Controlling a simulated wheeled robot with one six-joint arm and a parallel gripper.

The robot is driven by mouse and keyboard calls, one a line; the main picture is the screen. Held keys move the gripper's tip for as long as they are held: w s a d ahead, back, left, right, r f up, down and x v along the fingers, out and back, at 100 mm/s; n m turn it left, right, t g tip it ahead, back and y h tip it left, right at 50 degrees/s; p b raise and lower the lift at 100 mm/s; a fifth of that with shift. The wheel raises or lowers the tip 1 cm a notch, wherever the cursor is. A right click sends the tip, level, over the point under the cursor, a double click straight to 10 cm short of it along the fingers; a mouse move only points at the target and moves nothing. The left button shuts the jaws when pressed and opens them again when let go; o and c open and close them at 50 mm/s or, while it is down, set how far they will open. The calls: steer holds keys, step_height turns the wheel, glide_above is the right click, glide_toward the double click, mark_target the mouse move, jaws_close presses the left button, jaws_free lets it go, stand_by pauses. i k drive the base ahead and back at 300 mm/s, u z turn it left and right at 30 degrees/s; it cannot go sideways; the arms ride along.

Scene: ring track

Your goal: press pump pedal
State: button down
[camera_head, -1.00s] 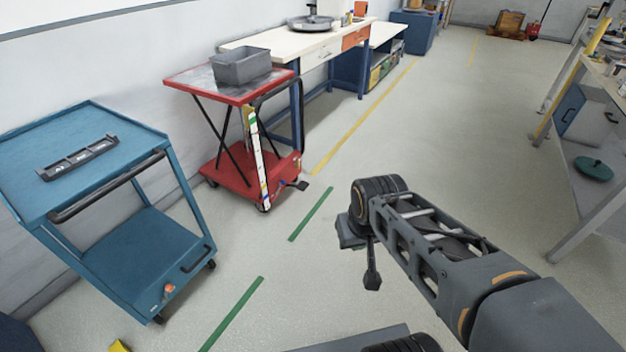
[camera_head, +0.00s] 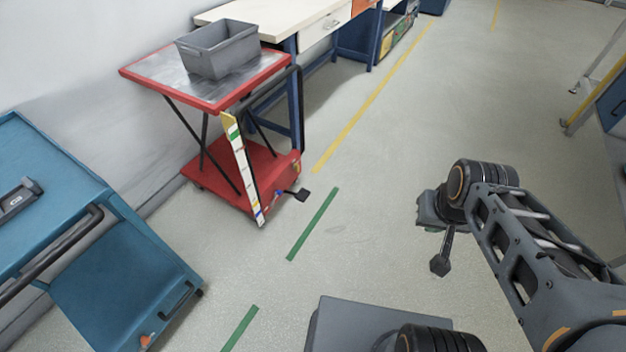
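The pump pedal (camera_head: 299,194) is a small black foot pad sticking out at the right end of the red lift cart's base (camera_head: 240,178). The red lift cart (camera_head: 270,60) has a raised top on black crossed legs and an upright striped scale at its near corner. My gripper (camera_head: 440,264) hangs at the end of my arm on the right, pointing down over open floor. It is well to the right of the pedal and apart from it. Its fingertips are too small and dark to tell whether they are open or shut.
A grey bin (camera_head: 218,50) sits on the lift cart's top. A blue cart (camera_head: 110,270) stands at the lower left. A workbench (camera_head: 320,18) is behind the lift cart. Green dashes (camera_head: 313,225) and a yellow line (camera_head: 375,97) mark the floor. The floor between pedal and gripper is clear.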

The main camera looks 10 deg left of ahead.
mark_target(303, 194)
steer(key=u, duration=0.2)
steer(key=i, duration=0.8)
steer(key=u, duration=0.95)
steer(key=i, duration=0.55)
steer(key=u, duration=0.4)
